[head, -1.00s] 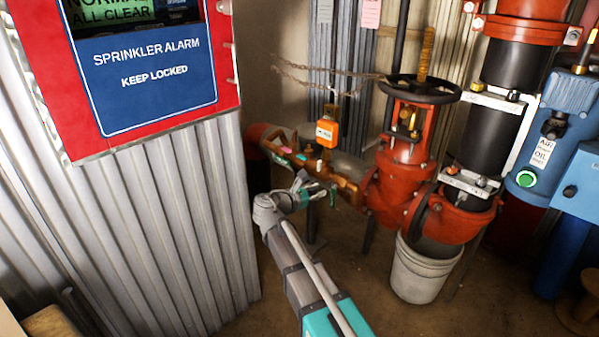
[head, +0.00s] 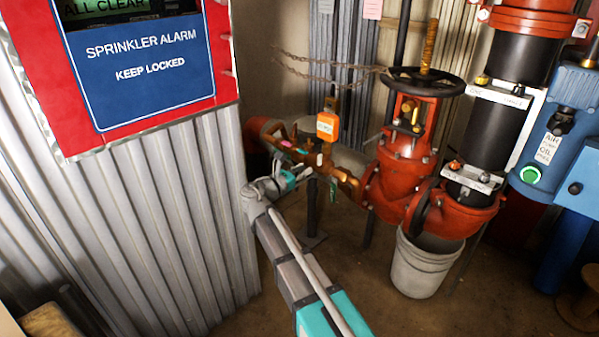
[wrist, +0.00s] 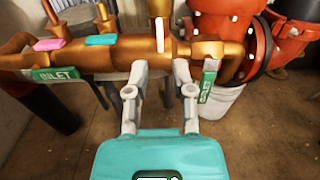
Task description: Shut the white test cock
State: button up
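The white test cock's handle (wrist: 160,35) is on the brass valve body (wrist: 125,57) in the wrist view. It runs up and down the picture, across the body. It is small in the head view (head: 319,160). My gripper (wrist: 161,70) is open, its two grey fingers apart with nothing gripped between them. The fingertips point at the body, and the white handle lies beyond them, roughly centred on the gap. I cannot tell whether a finger touches the body. In the head view my fingers are hard to make out against the body.
Pink (wrist: 49,44) and teal (wrist: 101,40) handles lie along the body left of the white one. Green inlet (wrist: 54,75) and outlet (wrist: 207,82) tags hang nearby. A red valve (head: 402,160), a white bucket (head: 420,265) and the alarm cabinet (head: 150,80) stand around.

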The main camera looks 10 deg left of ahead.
aim_at(318, 161)
jog(key=shift+x, duration=2.75)
grip_shut()
